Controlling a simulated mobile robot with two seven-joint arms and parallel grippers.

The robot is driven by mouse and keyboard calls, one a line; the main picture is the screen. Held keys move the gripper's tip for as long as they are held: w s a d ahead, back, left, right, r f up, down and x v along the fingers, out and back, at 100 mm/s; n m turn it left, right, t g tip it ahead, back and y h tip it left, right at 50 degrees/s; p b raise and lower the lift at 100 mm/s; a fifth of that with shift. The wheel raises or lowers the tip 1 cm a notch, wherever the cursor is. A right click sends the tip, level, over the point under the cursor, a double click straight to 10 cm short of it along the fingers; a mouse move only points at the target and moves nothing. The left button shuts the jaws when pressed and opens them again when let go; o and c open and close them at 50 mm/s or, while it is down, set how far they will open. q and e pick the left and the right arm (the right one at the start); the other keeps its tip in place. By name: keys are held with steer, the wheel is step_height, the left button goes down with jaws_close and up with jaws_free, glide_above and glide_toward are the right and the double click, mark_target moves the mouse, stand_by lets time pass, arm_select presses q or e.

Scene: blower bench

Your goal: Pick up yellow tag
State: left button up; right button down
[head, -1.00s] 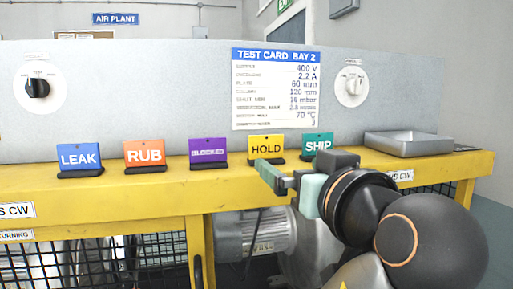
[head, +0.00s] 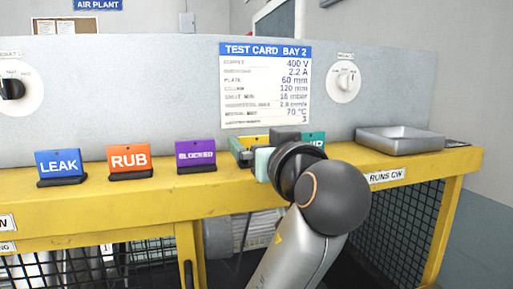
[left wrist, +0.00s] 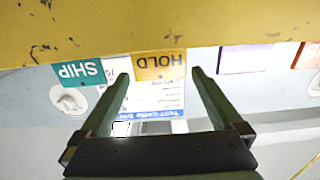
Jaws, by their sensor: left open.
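The yellow HOLD tag (head: 254,138) stands on the yellow bench ledge in the head view, mostly hidden behind my left gripper (head: 246,153). In the left wrist view the yellow tag (left wrist: 159,66) appears upside down, between the two open fingertips of my left gripper (left wrist: 160,76). A gap shows on each side of the tag, and the fingers do not appear to touch it. My right gripper is in neither view.
The teal SHIP tag (head: 319,139) is close on the right, partly hidden by my wrist. Purple (head: 195,154), orange (head: 129,158) and blue (head: 59,164) tags stand to the left. A metal tray (head: 400,141) sits at the right. A grey panel (head: 150,90) rises behind.

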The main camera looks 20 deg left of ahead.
arm_select(q)
steer(key=x, duration=0.2)
steer(key=shift+w+a, duration=0.25)
steer(key=c, duration=1.2)
